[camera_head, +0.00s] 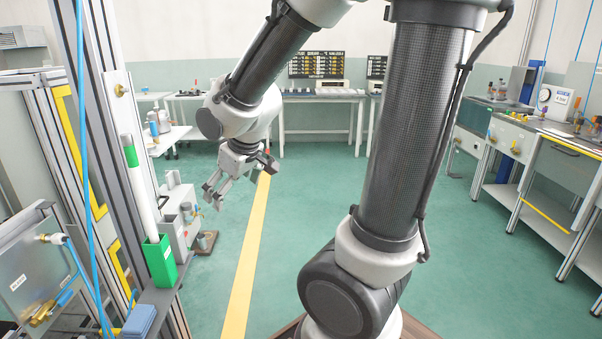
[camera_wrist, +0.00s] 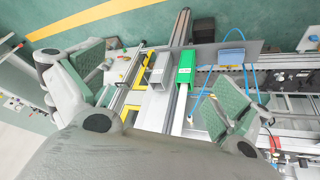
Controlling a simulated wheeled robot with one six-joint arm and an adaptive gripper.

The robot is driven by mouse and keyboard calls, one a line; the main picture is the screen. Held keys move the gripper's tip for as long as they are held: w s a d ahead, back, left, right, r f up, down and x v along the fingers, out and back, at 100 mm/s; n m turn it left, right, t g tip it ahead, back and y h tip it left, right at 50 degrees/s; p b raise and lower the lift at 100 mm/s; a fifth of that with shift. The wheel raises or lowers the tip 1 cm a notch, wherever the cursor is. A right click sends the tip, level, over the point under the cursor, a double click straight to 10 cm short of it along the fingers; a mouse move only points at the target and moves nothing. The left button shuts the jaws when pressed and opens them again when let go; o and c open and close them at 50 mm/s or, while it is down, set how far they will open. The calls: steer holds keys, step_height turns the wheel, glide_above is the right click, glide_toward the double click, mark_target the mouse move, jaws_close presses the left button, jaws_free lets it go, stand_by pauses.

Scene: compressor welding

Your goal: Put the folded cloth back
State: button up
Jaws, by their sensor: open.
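A blue folded cloth (camera_head: 140,320) lies on a narrow dark ledge (camera_head: 160,298) at the lower left of the head view, just in front of a green holder. In the wrist view it appears as a small blue block (camera_wrist: 230,57) at the upper right, to the right of the green holder. My gripper (camera_head: 236,184) hangs left of centre in the head view, beyond the ledge and to the right of the frame, its fingers spread and empty.
The green holder (camera_head: 160,262) has a white tube (camera_head: 141,195) standing in it. Metal posts and blue hoses (camera_head: 82,130) rise at the left. Benches (camera_head: 552,160) line the right side and the back.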

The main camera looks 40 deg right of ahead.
steer(key=s+d+r+m, duration=0.2)
steer(key=s+d+r, duration=0.1)
steer(key=s, duration=0.5)
steer(key=s+d+r+m+g, duration=0.1)
steer(key=s+d+r, duration=0.3)
steer(key=s, duration=0.5)
steer(key=shift+r+m+h, duration=0.3)
steer(key=shift+r+m, duration=0.2)
steer(key=shift+r, duration=0.05)
